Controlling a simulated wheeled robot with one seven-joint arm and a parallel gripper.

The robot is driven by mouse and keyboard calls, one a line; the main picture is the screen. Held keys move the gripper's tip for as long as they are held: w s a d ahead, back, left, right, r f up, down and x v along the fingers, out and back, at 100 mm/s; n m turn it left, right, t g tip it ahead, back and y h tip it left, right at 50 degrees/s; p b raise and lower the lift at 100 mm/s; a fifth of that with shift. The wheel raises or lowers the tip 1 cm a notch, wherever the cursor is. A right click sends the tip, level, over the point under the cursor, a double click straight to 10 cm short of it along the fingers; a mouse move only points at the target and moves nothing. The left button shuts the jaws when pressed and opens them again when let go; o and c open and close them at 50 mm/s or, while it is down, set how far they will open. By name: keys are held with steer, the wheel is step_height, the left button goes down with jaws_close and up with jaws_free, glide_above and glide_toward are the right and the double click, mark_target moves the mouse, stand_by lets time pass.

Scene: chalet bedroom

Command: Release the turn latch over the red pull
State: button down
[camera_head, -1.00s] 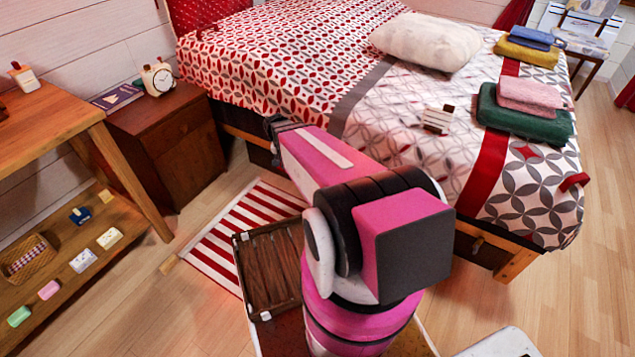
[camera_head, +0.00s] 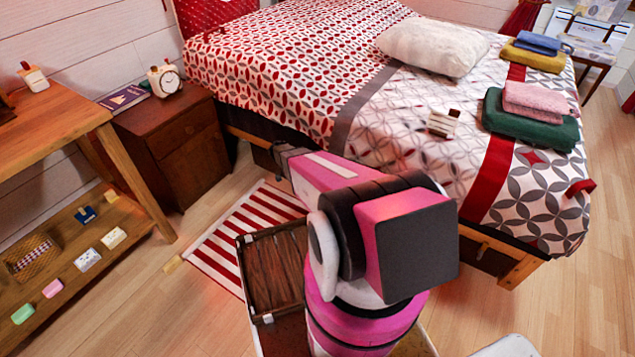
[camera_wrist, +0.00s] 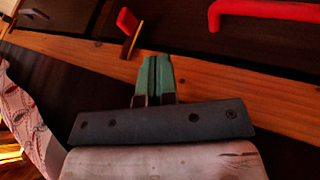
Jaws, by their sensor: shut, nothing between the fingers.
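In the wrist view a red pull (camera_wrist: 265,11) runs along a dark panel at the top right, cut off by the picture edge. A small turn latch with a red tab (camera_wrist: 127,20) and a thin brownish bar (camera_wrist: 132,42) sits left of the pull, by the edge of a wooden rail (camera_wrist: 220,80). My gripper (camera_wrist: 153,80), with green fingertips together, is empty and points at the rail just below the latch. I cannot tell whether it touches. In the head view my arm hides the gripper, latch and pull.
The bed (camera_head: 400,130) stands ahead, its wooden frame low at the side. A brown crate (camera_head: 272,270) and a striped rug (camera_head: 235,235) lie beside my arm. A nightstand (camera_head: 175,145) and wooden shelf unit (camera_head: 50,125) stand left. Floor at right is clear.

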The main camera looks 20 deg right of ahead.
steer(key=s+d+f, duration=0.4)
steer(key=d+f, duration=0.3)
steer(key=d, duration=0.1)
steer(key=shift+s+f, duration=0.25)
steer(key=shift+f, duration=0.15)
